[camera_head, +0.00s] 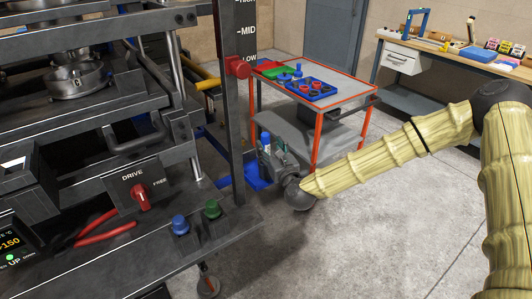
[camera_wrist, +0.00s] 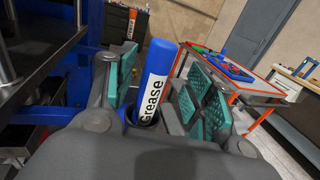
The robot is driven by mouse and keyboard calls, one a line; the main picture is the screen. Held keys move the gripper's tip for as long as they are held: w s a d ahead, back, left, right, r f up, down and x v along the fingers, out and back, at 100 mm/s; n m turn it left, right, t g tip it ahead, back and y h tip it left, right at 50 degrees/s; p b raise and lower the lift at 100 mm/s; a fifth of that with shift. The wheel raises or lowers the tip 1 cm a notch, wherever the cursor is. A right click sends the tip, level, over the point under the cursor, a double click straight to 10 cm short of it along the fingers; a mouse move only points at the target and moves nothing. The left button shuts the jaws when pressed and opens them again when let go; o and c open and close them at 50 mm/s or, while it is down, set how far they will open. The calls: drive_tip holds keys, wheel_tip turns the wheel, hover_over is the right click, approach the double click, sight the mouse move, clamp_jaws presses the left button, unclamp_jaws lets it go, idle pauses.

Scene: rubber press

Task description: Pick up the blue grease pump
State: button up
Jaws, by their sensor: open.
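The blue grease pump (camera_wrist: 161,58) is an upright, slightly tilted blue cylinder with a white "Grease" label. In the wrist view it shows between the two teal-padded fingers of my gripper (camera_wrist: 160,78), with gaps visible on both sides. My gripper is open. In the head view my gripper (camera_head: 272,150) is beside the press, and the pump's blue top (camera_head: 266,137) shows small there, mostly hidden by the gripper.
The dark press frame (camera_head: 239,120) stands close on the left, with a control shelf (camera_head: 160,238) in front. A red-framed cart (camera_head: 347,97) carrying a blue tray (camera_head: 311,90) stands behind my gripper. A workbench (camera_head: 437,62) is at the back right. The floor at right is clear.

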sight(267, 144)
drive_tip(key=p+x, duration=0.1)
drive_tip(key=x, duration=0.2)
drive_tip(key=shift+a+r, duration=0.15)
drive_tip(key=shift+a, duration=0.05)
drive_tip(key=shift+w+p, duration=0.3)
drive_tip(key=shift+w, duration=0.2)
drive_tip(key=shift+a, duration=0.1)
drive_tip(key=c, duration=1)
drive_tip(key=shift+c, duration=0.6)
